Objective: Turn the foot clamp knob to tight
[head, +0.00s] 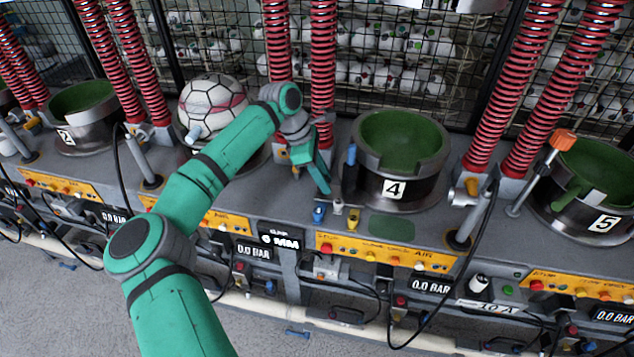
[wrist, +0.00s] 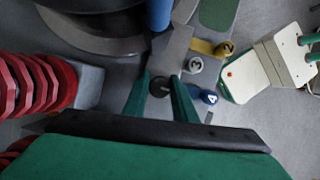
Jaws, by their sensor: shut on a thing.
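My gripper (head: 322,184) reaches down to the bench just left of the press cup marked 4 (head: 397,187). In the wrist view, its two green fingers (wrist: 161,78) close around a small dark round knob (wrist: 160,84), which looks like the foot clamp knob. The knob's sides are partly covered by the fingers. A grey block (wrist: 172,45) lies just beyond the fingertips. In the head view the knob is hidden behind my gripper. I cannot read the knob's turn position in either view.
Small numbered tags stand close right of the fingers: blue 4 (wrist: 208,97), grey 3 (wrist: 194,65) and yellow 2 (wrist: 222,50). Red springs (wrist: 45,90) rise at the left. A ball (head: 213,105) sits in the press behind my arm.

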